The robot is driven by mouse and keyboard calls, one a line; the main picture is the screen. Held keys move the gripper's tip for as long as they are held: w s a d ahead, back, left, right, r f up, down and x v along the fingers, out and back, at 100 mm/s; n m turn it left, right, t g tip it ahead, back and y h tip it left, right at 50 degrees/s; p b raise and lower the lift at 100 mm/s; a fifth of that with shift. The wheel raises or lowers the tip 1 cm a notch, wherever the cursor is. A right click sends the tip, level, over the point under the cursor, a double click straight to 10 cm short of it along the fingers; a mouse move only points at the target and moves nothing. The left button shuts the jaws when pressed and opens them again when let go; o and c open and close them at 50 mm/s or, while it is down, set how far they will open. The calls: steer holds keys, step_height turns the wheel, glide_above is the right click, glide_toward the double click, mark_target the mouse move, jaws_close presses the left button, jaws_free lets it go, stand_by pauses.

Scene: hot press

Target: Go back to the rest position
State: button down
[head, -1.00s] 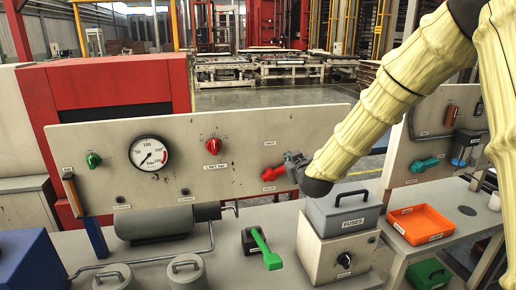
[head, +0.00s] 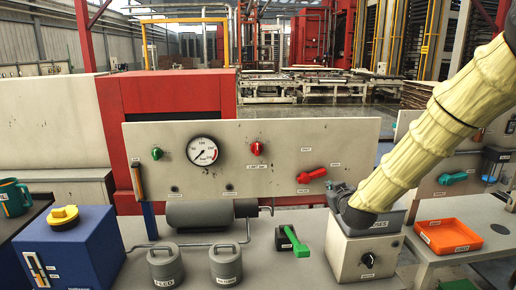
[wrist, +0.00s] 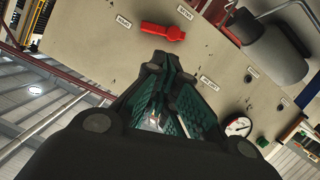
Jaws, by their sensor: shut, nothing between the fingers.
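My gripper (head: 341,192) is in front of the right end of the beige control panel (head: 280,140), just above the grey fuses box (head: 393,220). In the wrist view my gripper (wrist: 158,62) shows its dark fingers drawn together, with nothing held. The red valve handle (head: 311,175) is on the panel, up and left of the gripper and apart from it; it also shows in the wrist view (wrist: 163,31). My yellow-sleeved arm comes in from the right and hides part of the panel's right side and of the fuses box.
The panel carries a pressure gauge (head: 202,151), a red knob (head: 257,148) and a green knob (head: 157,153). On the bench stand a green-handled lever (head: 297,243), two grey lidded pots and a blue box (head: 75,250). An orange tray (head: 447,236) is at right.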

steer(key=s+a+f+m+g, duration=0.1)
steer(key=s+f+g, duration=0.1)
steer(key=s+f, duration=0.7)
steer(key=s+f+g, duration=0.3)
steer(key=s+f, duration=0.1)
steer(key=f, duration=0.9)
steer(key=s+a+f+m+g, duration=0.1)
steer(key=s+f+g, duration=0.1)
steer(key=s+f, duration=0.7)
steer(key=s+f+g, duration=0.2)
steer(key=s+f, duration=0.4)
steer(key=s, duration=0.5)
steer(key=s+f+m+g, duration=0.1)
steer(key=s+f+g, duration=0.2)
steer(key=s, duration=0.8)
steer(key=s+f+m+g, duration=0.1)
steer(key=s+f+g, duration=0.1)
steer(key=s+f, duration=0.6)
steer(key=s+d, duration=0.1)
steer(key=s, duration=0.2)
steer(key=shift+f+g, duration=0.3)
steer(key=shift+g, duration=0.1)
